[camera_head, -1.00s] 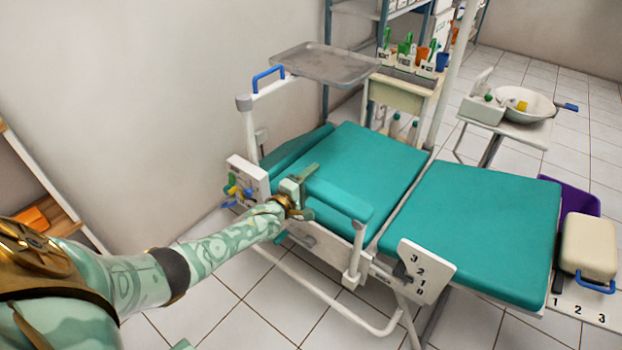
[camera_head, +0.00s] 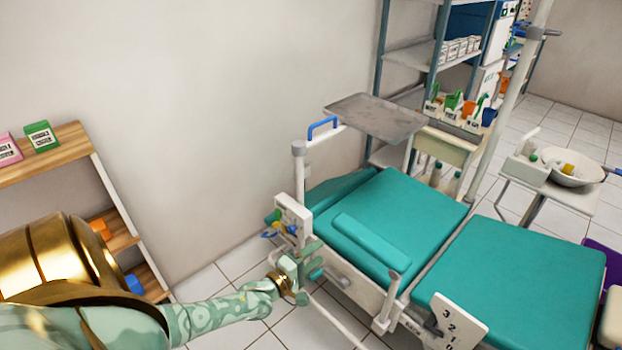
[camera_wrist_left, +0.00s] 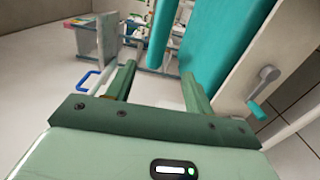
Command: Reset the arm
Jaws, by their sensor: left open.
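My left gripper (camera_head: 306,270) is at the end of my patterned green arm, in front of the near side of the teal dental chair (camera_head: 400,215). In the left wrist view its two green fingers (camera_wrist_left: 158,85) stand apart with nothing between them. The chair's teal padding (camera_wrist_left: 225,40) and white side panel with a crank (camera_wrist_left: 268,75) lie beyond and to the right of the fingers. Whether the gripper touches the chair is hard to tell in the head view. My right gripper is in neither view.
A grey tray (camera_head: 375,116) on a white arm with a blue handle stands behind the chair. A wooden shelf (camera_head: 50,160) with small boxes is at the left. A white number plate (camera_head: 455,322) is on the chair's near side.

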